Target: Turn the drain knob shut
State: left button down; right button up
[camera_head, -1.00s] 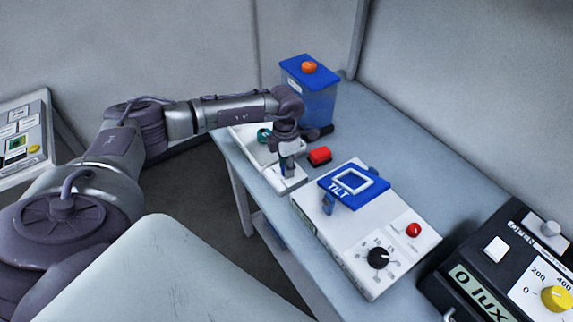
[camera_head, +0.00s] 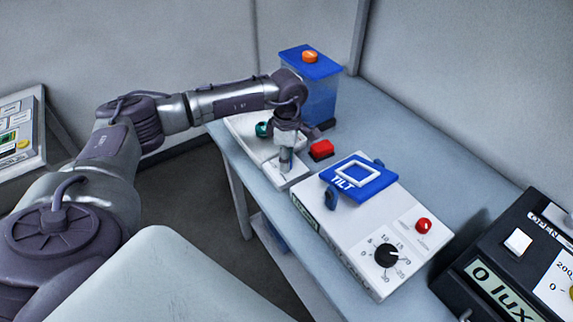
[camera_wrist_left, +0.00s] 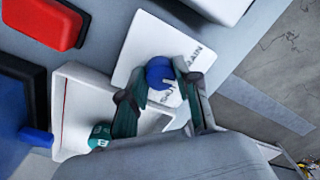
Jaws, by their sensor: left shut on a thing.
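The drain knob is the round blue knob (camera_wrist_left: 160,72) on a white plate (camera_wrist_left: 133,62) whose printed label is partly covered. It shows in the left wrist view. My left gripper (camera_wrist_left: 163,82) is shut on it, with one dark finger on each side. In the head view the left gripper (camera_head: 286,165) points down over the white plate (camera_head: 295,177) at the table's near edge, and it hides the knob there. The knob's exact angle is hard to read. My right gripper is not in view.
A white tray (camera_head: 236,124) with a green knob (camera_head: 263,129) adjoins the plate. A blue tank (camera_head: 318,100) with an orange top knob stands behind. A red block (camera_head: 321,149), the white TILT device (camera_head: 345,235) and a black lux meter (camera_head: 455,270) stand to the right.

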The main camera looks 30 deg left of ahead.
pick_arm(q)
jog(key=m+b, duration=0.4)
jog(key=m, duration=0.1)
jog(key=shift+w+f+m, duration=0.1)
jog(key=shift+f+m, duration=0.05)
jog(key=shift+m, duration=0.15)
jog(key=m+b, duration=0.2)
jog(key=m, duration=0.1)
jog(key=shift+r+m+b, duration=0.2)
jog(key=shift+m+b, duration=0.5)
jog(key=shift+m, duration=0.5)
jog(key=c, duration=0.8)
grip_release()
notch_tip(320, 180, up, 12)
jog(key=shift+w+d, duration=0.15)
